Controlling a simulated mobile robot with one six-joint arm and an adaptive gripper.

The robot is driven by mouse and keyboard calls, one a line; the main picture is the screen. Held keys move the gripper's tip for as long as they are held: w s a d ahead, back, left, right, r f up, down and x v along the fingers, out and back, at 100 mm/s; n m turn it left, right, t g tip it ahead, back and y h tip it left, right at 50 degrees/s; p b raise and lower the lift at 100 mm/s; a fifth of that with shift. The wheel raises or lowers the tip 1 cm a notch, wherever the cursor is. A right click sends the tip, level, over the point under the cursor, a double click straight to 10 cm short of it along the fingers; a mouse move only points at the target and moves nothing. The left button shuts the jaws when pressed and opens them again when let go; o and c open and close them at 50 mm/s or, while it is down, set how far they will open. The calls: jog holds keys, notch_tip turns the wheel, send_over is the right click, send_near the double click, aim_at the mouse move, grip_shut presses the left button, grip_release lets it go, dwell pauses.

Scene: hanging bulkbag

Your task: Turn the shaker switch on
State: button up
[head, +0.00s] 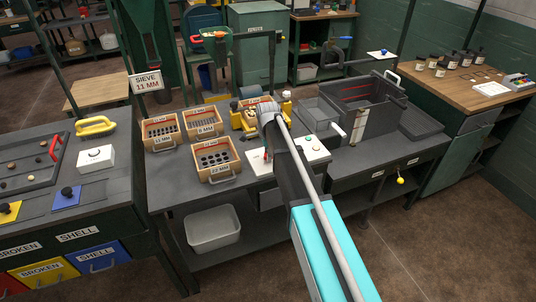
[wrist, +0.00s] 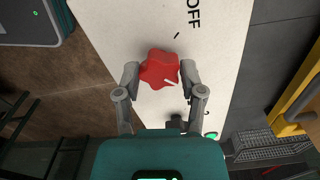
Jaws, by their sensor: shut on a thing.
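The shaker switch is a red lobed knob (wrist: 160,68) on a white panel (wrist: 130,25) in the wrist view. My gripper (wrist: 160,72) has its two grey fingers closed on either side of the knob. A short white mark on the knob points to the lower right. The word OFF (wrist: 193,14) is printed sideways above and right of the knob, with a black tick below it. In the head view the panel (head: 316,157) lies on the grey bench; my arm covers part of it, and my fingertips cannot be made out clearly.
The yellow-sided shaker (head: 249,113) stands just behind the panel. Wooden sieve boxes (head: 212,158) sit to its left, and a grey open bin (head: 368,105) to its right. A green light (wrist: 211,134) shows on the panel below the knob.

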jog(key=o, duration=1.1)
jog(key=shift+o, duration=0.2)
